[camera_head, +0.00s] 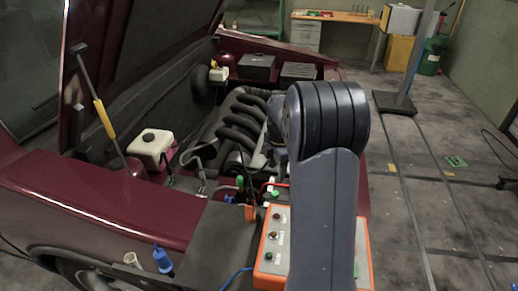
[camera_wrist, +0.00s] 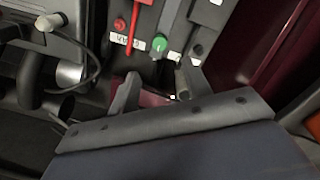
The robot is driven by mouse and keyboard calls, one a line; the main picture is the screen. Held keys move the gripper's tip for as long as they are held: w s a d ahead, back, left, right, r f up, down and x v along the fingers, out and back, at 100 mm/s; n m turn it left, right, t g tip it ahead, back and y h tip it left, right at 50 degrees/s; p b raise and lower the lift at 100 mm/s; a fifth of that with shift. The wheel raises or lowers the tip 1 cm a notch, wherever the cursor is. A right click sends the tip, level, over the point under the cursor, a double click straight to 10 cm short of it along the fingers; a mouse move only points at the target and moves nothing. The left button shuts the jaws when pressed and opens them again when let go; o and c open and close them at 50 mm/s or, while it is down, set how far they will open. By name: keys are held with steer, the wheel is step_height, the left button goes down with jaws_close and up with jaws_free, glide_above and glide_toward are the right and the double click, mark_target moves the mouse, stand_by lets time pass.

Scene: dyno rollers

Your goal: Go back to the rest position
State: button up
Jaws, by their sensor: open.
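My gripper (camera_wrist: 155,88) shows in the wrist view with its two grey fingers apart and nothing visible between them. It is over the engine bay of the dark red car (camera_head: 110,205). Just beyond the fingers are a green knob (camera_wrist: 159,44) and a red lever (camera_wrist: 133,25) on grey parts. In the head view my own arm stands large in the middle and hides the gripper and part of the engine (camera_head: 240,125).
A white reservoir (camera_head: 151,148) and a blue-capped bottle (camera_head: 163,260) are to the left. A grey post (camera_head: 415,55) stands at right. Floor (camera_head: 440,215) at right is largely clear.

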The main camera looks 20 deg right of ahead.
mark_target(275, 193)
steer(key=f, duration=1)
steer(key=shift+w+f, duration=0.2)
steer(key=shift+f, duration=0.15)
steer(key=shift+m, duration=0.3)
